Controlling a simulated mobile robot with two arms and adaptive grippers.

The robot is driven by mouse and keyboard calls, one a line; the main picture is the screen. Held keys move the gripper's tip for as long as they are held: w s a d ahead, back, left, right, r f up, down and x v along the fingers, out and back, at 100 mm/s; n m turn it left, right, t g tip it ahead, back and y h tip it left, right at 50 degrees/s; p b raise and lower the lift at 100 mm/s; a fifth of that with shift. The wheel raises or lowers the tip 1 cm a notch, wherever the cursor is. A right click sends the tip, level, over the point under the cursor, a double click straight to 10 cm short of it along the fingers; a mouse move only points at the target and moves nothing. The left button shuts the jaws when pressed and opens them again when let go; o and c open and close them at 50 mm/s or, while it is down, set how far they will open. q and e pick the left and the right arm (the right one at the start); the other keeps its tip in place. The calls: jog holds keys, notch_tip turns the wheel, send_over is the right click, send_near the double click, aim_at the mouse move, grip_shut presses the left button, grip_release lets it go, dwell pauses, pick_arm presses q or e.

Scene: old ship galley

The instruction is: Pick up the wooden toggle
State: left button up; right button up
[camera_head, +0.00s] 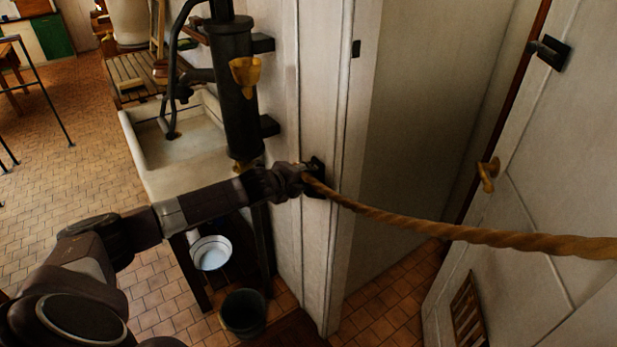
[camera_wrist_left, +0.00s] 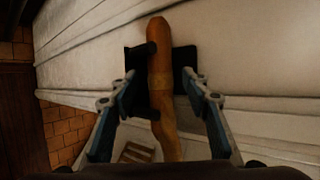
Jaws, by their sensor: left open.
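What looks like the wooden toggle, a smooth orange-brown rod with a rounded end (camera_wrist_left: 157,45), lies upright in the left wrist view. It crosses in front of a dark bracket on the pale wall, and a band joins it to the rope (camera_wrist_left: 164,135) below. In the head view the rope (camera_head: 440,231) runs from the bracket by the post to the right edge; the toggle is hidden there by my gripper. My left gripper (camera_head: 310,178) is open. In the left wrist view its two fingers stand apart on either side of the rod. My right gripper is not in view.
A dark pump (camera_head: 235,90) and a stone sink (camera_head: 185,160) stand left of the post. A white bucket (camera_head: 211,253) and a dark bucket (camera_head: 243,313) are below. A pale door (camera_head: 530,170) with a latch (camera_head: 548,52) is at the right.

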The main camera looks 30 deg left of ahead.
pick_arm(q)
grip_shut()
jog(key=shift+r, duration=0.1)
